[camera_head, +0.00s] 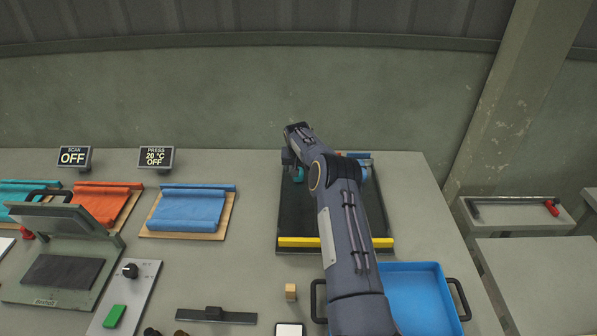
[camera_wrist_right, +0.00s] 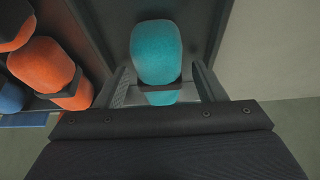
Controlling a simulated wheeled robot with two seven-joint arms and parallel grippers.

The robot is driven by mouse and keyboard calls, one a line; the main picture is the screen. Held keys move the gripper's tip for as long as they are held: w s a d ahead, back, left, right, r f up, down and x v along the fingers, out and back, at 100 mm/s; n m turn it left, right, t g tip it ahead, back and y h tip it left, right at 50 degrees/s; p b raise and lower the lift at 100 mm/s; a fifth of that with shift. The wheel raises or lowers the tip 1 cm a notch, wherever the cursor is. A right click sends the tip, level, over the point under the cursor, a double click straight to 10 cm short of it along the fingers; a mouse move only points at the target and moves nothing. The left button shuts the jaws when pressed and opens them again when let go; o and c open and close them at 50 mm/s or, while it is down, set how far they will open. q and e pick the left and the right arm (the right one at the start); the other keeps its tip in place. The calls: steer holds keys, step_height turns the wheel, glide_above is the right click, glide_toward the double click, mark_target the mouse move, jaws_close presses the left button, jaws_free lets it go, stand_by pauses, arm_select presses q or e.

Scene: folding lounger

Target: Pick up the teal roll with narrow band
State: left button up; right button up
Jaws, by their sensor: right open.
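The teal roll (camera_wrist_right: 157,52) with a narrow dark band lies between the two fingers of my right gripper (camera_wrist_right: 160,80) in the right wrist view. The fingers are open, one on each side of the roll near its band; I cannot tell whether either touches it. In the head view a bit of the teal roll (camera_head: 298,174) shows under my right gripper (camera_head: 292,165), at the left side of a dark tray (camera_head: 290,222). My right arm hides much of the tray. My left gripper is not in view.
Orange rolls (camera_wrist_right: 45,68) with dark bands and a blue roll (camera_wrist_right: 9,97) lie to the left in the wrist view. A blue bin (camera_head: 425,290) stands at the front right. Unrolled blue cloth (camera_head: 190,209) and orange cloth (camera_head: 105,200) lie on boards to the left.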

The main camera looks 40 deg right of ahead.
steer(key=shift+f, duration=0.25)
steer(key=shift+c, duration=0.4)
steer(key=shift+f+b, duration=0.1)
steer(key=shift+b, duration=0.2)
steer(key=c, duration=1)
steer(key=shift+c, duration=0.2)
